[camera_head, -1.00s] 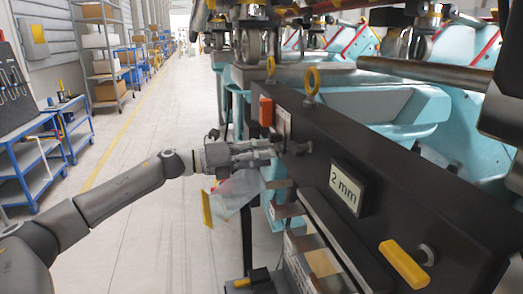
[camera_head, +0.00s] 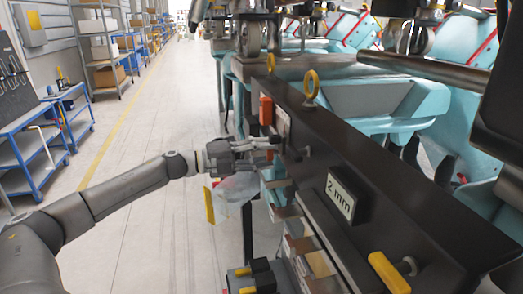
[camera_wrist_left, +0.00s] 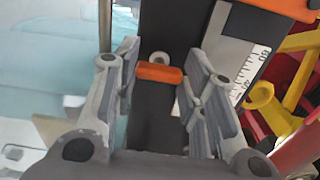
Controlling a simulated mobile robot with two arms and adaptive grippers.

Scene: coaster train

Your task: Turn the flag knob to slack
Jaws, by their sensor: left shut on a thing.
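An orange flag knob (camera_wrist_left: 160,73), a short bar in front of a round grey boss, sits on the dark beam. In the head view my left gripper (camera_head: 276,147) reaches the near face of the dark beam (camera_head: 372,190) from the left. The knob is hidden there behind the fingers. My right gripper is not in view.
A white scale (camera_wrist_left: 232,68) lies beside the knob. The floor aisle on the left is clear.

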